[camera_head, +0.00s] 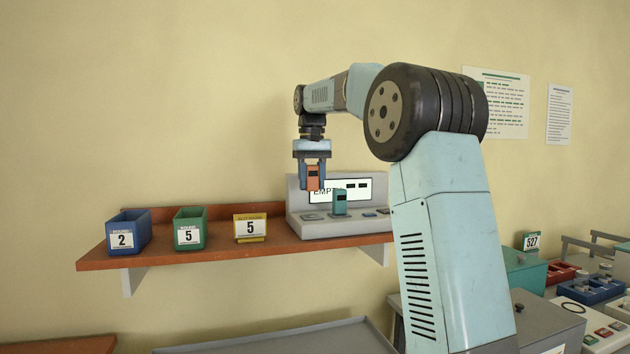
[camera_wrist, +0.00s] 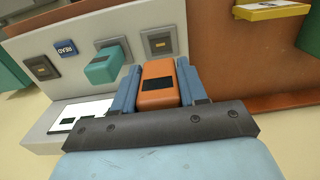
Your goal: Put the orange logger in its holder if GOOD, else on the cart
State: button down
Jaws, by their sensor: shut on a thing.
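My gripper (camera_head: 313,182) is shut on the orange logger (camera_head: 313,172) and holds it in the air in front of the grey reader station. The logger (camera_wrist: 158,82) also shows between the two blue fingers in the wrist view. The grey station (camera_head: 305,228) stands on the right end of the wall shelf. Its screen (camera_head: 352,188) shows "EMPT" with the rest partly covered, and some dark blocks. A teal logger (camera_head: 340,205) stands upright in one of its slots, and shows in the wrist view (camera_wrist: 103,68). Other square slots (camera_wrist: 160,42) and a blue "READ" button (camera_wrist: 66,48) are on the station.
The orange-brown shelf (camera_head: 180,255) also bears a blue bin (camera_head: 128,232) marked 2, a green bin (camera_head: 189,230) marked 5 and a yellow card holder (camera_head: 250,228) marked 5. A grey tray top (camera_head: 280,340) lies below. Red and blue trays (camera_head: 592,290) are at right.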

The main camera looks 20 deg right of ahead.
aim_at(312, 216)
jog(key=shift+f, duration=0.15)
jog(key=shift+f, duration=2.7)
jog(key=shift+s, duration=0.2)
jog(key=shift+f, duration=0.5)
dwell(0.7)
jog(key=c, duration=0.5)
grip_release()
notch_tip(312, 216, up, 13)
jog(key=shift+w+r, duration=0.1)
jog(key=shift+r, duration=0.25)
